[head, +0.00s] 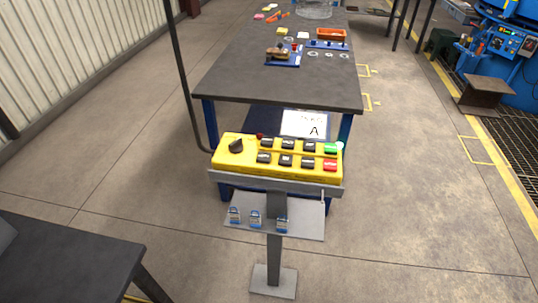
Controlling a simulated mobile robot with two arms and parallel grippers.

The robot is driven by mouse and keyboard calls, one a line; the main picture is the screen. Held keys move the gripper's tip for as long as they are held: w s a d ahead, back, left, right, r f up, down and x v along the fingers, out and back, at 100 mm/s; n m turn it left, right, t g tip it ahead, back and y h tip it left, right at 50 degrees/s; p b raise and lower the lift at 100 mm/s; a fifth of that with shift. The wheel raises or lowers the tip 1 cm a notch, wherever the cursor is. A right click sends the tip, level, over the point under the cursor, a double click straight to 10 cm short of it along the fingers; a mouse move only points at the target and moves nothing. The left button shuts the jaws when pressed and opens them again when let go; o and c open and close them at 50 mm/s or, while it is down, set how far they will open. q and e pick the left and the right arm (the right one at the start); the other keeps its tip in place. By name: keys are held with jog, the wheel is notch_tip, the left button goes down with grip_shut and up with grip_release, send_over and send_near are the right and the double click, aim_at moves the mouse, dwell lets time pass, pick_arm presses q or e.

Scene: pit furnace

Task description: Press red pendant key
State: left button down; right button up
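The yellow pendant box (222,151) lies on a grey stand in the middle of the head view. Its red key (330,165) is at the front right corner of the key rows, just in front of a green key (330,149). Several black keys fill the rows to the left, and a black rotary knob (236,146) sits at the left end. A small dark red round part (260,137) is at the back edge. Neither of my grippers shows in this view, and nothing covers the red key.
A lower shelf (312,218) on the stand holds several small padlocks. A dark workbench (225,82) with tools stands behind, and a white card marked A (304,124) is behind the pendant. A dark table (80,262) is at front left.

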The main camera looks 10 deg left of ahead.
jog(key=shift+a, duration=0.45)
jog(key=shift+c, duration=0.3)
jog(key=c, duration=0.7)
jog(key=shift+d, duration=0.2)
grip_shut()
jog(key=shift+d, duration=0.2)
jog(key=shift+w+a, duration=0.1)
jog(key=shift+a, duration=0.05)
